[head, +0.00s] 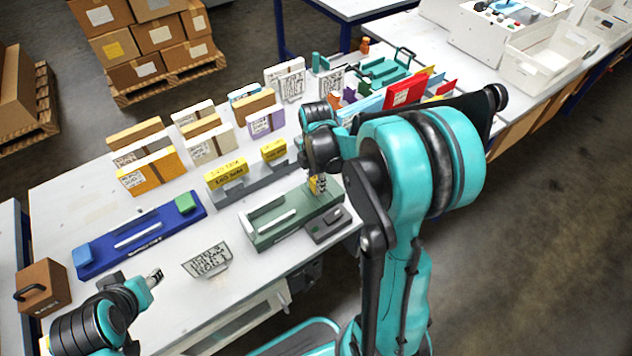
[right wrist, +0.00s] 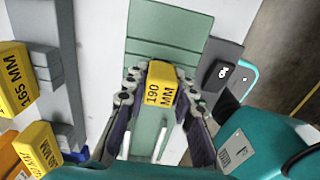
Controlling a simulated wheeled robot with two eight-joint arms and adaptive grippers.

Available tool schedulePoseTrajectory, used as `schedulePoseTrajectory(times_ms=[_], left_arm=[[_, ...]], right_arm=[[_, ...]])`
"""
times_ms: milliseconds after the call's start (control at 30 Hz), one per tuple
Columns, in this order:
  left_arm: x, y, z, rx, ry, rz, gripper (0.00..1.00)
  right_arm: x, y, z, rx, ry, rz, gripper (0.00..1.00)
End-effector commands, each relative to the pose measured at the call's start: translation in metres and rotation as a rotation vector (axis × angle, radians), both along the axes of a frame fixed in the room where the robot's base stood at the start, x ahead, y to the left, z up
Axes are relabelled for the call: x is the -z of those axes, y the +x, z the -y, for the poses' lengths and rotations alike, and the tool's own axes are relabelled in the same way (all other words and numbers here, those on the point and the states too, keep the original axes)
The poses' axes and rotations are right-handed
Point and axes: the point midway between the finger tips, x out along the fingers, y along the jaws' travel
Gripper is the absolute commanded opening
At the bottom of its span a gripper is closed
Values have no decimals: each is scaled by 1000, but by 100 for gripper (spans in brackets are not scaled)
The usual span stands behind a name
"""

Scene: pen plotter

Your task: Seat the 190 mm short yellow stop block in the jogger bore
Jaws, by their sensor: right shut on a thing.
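The short yellow stop block marked 190 MM (right wrist: 161,84) is between the fingers of my right gripper (right wrist: 160,90), which is shut on it. In the head view my right gripper (head: 318,182) hangs over the right part of the green jogger (head: 268,232), and only a sliver of the yellow block shows. The jogger lies under the block in the right wrist view (right wrist: 168,45). The bore is hidden, and I cannot tell whether the block touches the jogger. My left gripper (head: 154,278) is over the front left of the table; its finger opening is unclear.
A grey rack (head: 255,182) with other yellow blocks, one marked 165 MM (right wrist: 14,80), stands behind the jogger. A small grey box (head: 328,225) adjoins the jogger's right end. A blue jogger-like unit (head: 140,236) lies left. A printed paper block (head: 207,260) stands in front.

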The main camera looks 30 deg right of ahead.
Motion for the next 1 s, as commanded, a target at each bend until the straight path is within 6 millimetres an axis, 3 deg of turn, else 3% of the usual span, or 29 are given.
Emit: schedulePoseTrajectory(times_ms=[767, 800, 867, 900, 1000], left_arm=[[14, 0, 0, 0, 0, 0, 40], [14, 0, 0, 0, 0, 0, 40], [13, 0, 0, 0, 0, 0, 40], [13, 0, 0, 0, 0, 0, 40], [13, 0, 0, 0, 0, 0, 40]], right_arm=[[16, 0, 0, 0, 0, 0, 0], [17, 0, 0, 0, 0, 0, 28], [16, 0, 0, 0, 0, 0, 43], [16, 0, 0, 0, 0, 0, 49], [16, 0, 0, 0, 0, 0, 49]])
